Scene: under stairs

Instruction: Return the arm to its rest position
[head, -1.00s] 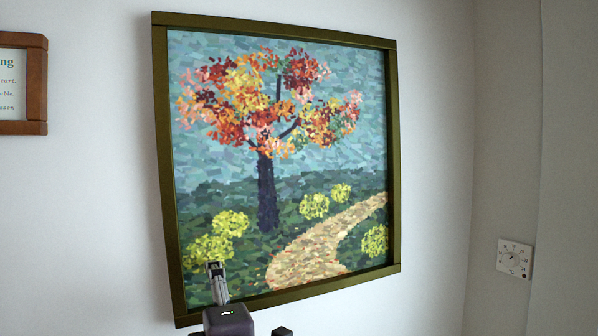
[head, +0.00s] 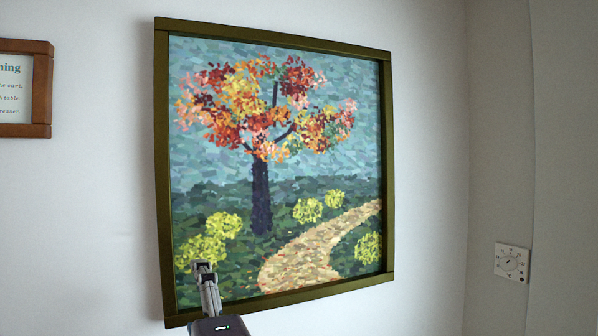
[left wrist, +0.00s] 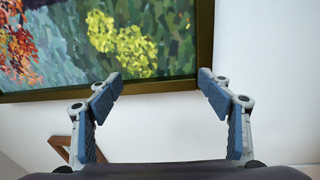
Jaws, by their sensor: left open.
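My left gripper (head: 203,268) shows in the head view in front of the lower left part of a large framed painting (head: 260,180). In the left wrist view the two fingers of the gripper (left wrist: 160,82) stand wide apart with nothing between them. The fingertips overlap the painting's lower frame edge (left wrist: 150,88) in that view; I cannot tell how close they are to it. The painting shows an autumn tree and a path, in a dark olive frame on the white wall. My right gripper is not in view.
A smaller brown-framed sign (head: 24,90) hangs at the left of the head view. A small white dial (head: 512,262) is on the wall at the right, past the corner. A brown wooden piece (left wrist: 62,148) shows behind the left finger in the left wrist view.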

